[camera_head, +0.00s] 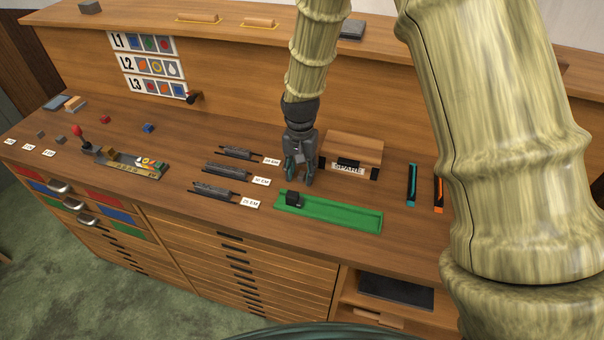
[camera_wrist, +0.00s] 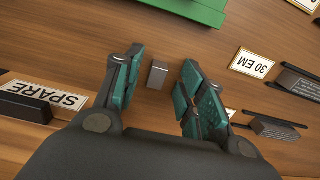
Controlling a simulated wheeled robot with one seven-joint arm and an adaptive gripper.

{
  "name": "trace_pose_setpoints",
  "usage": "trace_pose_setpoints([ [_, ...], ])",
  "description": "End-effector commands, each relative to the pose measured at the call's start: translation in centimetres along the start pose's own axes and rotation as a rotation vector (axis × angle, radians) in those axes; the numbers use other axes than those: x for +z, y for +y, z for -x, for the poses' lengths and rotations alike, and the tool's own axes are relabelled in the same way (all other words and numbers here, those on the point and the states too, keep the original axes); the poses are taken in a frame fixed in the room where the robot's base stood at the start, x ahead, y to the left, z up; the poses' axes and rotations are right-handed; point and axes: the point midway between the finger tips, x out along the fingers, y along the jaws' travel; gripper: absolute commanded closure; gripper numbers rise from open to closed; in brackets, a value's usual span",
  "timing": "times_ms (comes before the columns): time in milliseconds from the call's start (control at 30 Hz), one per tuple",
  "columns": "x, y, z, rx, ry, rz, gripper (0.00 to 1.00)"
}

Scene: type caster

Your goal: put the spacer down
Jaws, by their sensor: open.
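The spacer, a small grey block (camera_wrist: 157,75), shows between my fingers in the wrist view, with bare wood around it. It looks to be on the bench top, with a gap to each finger. My gripper (camera_head: 300,180) points down over the bench, just behind the green tray (camera_head: 345,222). Its fingers are open in the wrist view (camera_wrist: 163,62), one on each side of the spacer. I cannot make out the spacer in the head view, where the fingers are in front of that spot.
The SPARE box (camera_head: 355,150) stands right of my gripper. Dark racks with EM labels, such as the 30 EM label (camera_head: 262,182), lie to the left. Teal and orange strips (camera_head: 412,185) lie farther right.

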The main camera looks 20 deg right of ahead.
Motion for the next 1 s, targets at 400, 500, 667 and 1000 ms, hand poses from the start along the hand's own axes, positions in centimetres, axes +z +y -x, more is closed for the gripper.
trace_pose_setpoints([
  [400,0.03,0.01,-0.41,0.0,0.0,0.0,0.71],
  [500,0.02,0.04,-0.4,0.0,0.001,0.0,0.89],
  [667,0.01,0.06,-0.38,0.0,0.001,-0.001,1.0],
  [1000,-0.04,0.05,-0.08,-0.001,0.002,-0.001,1.0],
])
